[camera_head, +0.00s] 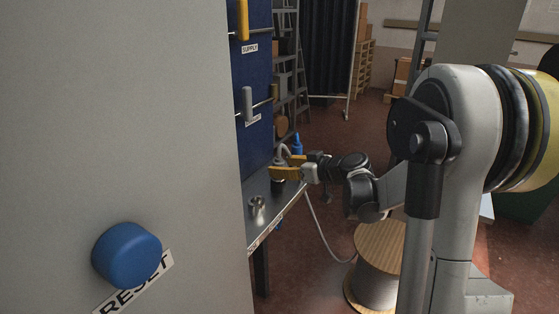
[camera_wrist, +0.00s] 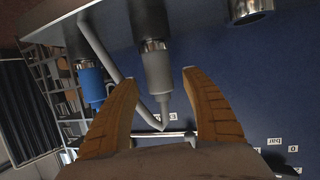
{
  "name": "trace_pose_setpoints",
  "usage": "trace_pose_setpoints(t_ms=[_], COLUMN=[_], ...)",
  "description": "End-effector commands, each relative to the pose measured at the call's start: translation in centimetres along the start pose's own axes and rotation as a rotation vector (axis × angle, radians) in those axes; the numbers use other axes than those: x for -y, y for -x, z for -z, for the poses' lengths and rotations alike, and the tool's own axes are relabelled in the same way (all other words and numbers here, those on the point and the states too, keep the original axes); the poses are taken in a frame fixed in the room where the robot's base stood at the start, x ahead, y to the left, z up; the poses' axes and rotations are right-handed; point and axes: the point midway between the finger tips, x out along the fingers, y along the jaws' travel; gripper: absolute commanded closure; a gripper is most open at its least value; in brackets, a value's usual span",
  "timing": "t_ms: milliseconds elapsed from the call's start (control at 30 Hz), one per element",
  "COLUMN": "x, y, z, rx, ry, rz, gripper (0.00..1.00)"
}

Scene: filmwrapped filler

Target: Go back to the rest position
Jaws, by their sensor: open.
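My gripper (camera_head: 280,165) has yellow-orange fingers and reaches over the far part of the metal bench (camera_head: 282,205). In the wrist view its two fingers (camera_wrist: 161,82) are spread apart. A grey tapered nozzle (camera_wrist: 157,70) with a metal collar shows between the fingertips, with a gap on both sides. The wrist picture appears upside down, with the bench along its top. A blue nozzle or bottle (camera_wrist: 91,82) stands to the left of the grey one, and it also shows behind the gripper in the head view (camera_head: 297,143). The gripper holds nothing that I can see.
A metal cup (camera_head: 257,207) stands on the bench nearer me. A blue panel (camera_head: 252,100) with a yellow lever (camera_head: 242,20) and a grey lever (camera_head: 247,104) rises behind. A grey panel (camera_head: 110,110) with a blue RESET knob (camera_head: 127,256) fills the left. A wooden spool (camera_head: 377,285) stands below my arm.

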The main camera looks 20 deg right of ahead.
Motion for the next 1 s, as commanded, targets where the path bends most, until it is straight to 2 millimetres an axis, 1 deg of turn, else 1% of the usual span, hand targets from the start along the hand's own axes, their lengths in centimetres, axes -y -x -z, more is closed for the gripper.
trace_pose_setpoints(t_ms=[33, 200, 300, 400, 500, 567, 767, 867, 967, 1000], x=[0.0, -0.1, 0.0, 0.0, 0.0, 0.0, 0.2, 1.8, 5.3, 7.0], y=[1.1, 5.1, 7.2, 8.8, 9.8, 10.2, 10.3, 10.1, 9.9, 9.9], z=[0.0, 0.0, 0.0, 0.0, 0.0, 0.0, 0.0, 0.1, -0.2, -0.3], rx=[0.0, 0.0, 0.0, -0.001, 0.0, 0.0, 0.003, 0.037, 0.117, 0.16], ry=[-0.002, -0.001, 0.0, -0.001, 0.0, 0.001, -0.001, -0.02, -0.062, -0.083], rz=[-0.003, -0.004, -0.003, -0.002, -0.002, -0.001, 0.002, 0.013, 0.032, 0.037], gripper=[0.45, 0.45, 0.45, 0.45, 0.45, 0.45, 0.45, 0.45, 0.45, 0.45])
